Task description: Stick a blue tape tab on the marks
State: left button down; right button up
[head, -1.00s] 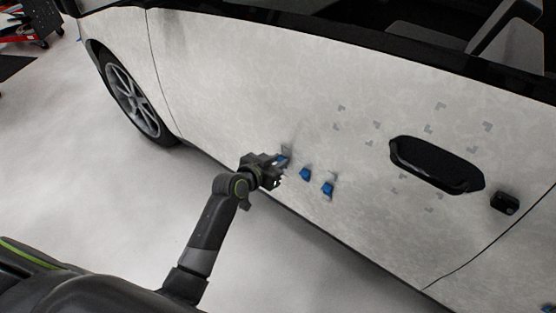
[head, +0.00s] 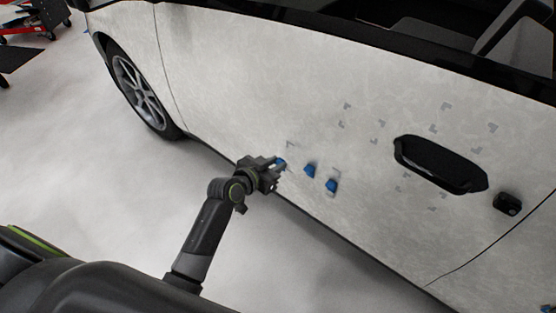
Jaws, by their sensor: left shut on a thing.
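My left gripper (head: 277,168) is shut on a blue tape tab (head: 280,162) at the lower part of the white car door (head: 230,90). Two more blue tabs (head: 309,171) (head: 331,186) are on the door just right of the gripper, in a row slanting down to the right. Grey corner marks (head: 379,125) are spread over the door, around the handle and left of it. Small marks also show just above the held tab. The fingers partly hide the held tab, and I cannot tell whether it touches the door. My right gripper is out of view.
A black door handle (head: 440,163) stands out from the door at the right, with a small black block (head: 507,203) beside it. A wheel (head: 138,90) is at the left. The light floor (head: 90,160) is clear; a red cart (head: 28,15) stands far back.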

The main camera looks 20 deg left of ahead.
pick_arm(q)
jog(key=shift+s+a+p, duration=0.1)
jog(key=shift+s+a, duration=0.15)
jog(key=shift+s, duration=0.4)
jog(key=shift+s+a+p, duration=0.15)
jog(key=shift+s+a, duration=0.05)
jog(key=shift+s, duration=0.5)
jog(key=shift+s+a+p, duration=0.1)
jog(key=shift+s+a, duration=0.15)
jog(key=shift+s, duration=0.4)
